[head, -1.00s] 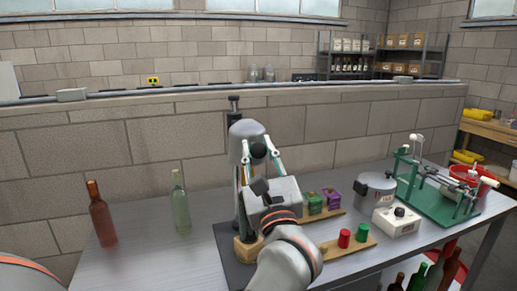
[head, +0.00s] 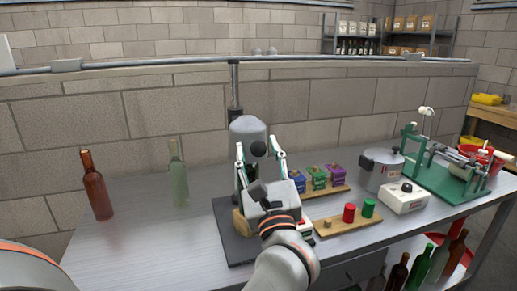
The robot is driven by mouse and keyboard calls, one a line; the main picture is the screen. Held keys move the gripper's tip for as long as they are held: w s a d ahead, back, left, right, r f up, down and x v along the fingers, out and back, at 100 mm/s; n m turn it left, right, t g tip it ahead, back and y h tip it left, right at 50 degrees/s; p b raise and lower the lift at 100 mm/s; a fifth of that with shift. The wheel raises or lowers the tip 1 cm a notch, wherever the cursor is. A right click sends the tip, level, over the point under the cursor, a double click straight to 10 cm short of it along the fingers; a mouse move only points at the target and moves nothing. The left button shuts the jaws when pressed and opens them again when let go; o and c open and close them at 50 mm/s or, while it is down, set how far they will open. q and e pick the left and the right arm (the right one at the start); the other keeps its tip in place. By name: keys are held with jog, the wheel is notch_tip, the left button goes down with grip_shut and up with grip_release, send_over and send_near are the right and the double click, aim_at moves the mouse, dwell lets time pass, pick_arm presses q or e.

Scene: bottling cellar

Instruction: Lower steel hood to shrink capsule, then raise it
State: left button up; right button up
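The grey steel hood (head: 248,133) hangs on a dark upright post (head: 235,88) at the middle of the bench. A dark round knob (head: 258,149) shows on its front. My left gripper (head: 260,146) is close in front of the hood, its two fingers spread apart on either side of the knob. I cannot tell whether they touch the hood. The dark base (head: 240,250) lies below, with a round wooden piece (head: 239,224) on it. The gripper hides the space under the hood; no capsule shows there. My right gripper is not in view.
A red bottle (head: 96,190) and a green bottle (head: 179,175) stand at left.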

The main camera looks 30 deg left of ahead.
pick_arm(q)
jog(key=shift+r, duration=0.2)
jog(key=v, duration=0.7)
jog(key=shift+s+d+f, duration=0.15)
jog(key=shift+s+d, duration=0.05)
dwell(2.3)
